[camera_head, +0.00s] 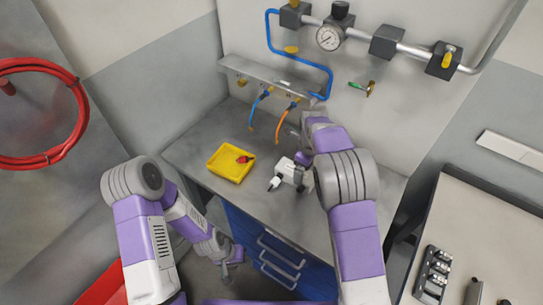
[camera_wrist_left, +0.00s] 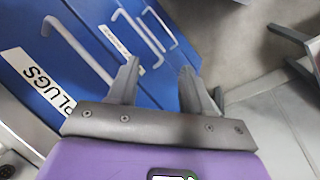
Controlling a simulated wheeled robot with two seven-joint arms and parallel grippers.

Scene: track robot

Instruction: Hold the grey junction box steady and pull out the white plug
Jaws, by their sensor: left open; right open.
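The small light grey junction box (camera_head: 289,172) stands on the grey workbench, to the right of the yellow tray. A white plug (camera_head: 275,183) with a dark end shows at its front left side; how deep it sits cannot be told. My right gripper (camera_head: 299,160) is above and behind the box, small and partly hidden by my right arm; contact with the box cannot be told. My left gripper (camera_head: 236,259) hangs low in front of the blue drawers, below the bench top and away from the box. In the left wrist view its jaws (camera_wrist_left: 160,70) are open and empty.
Blue drawers (camera_head: 262,250) with projecting handles are below; one label reads PLUGS (camera_wrist_left: 38,82). Another bench (camera_head: 480,215) stands right.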

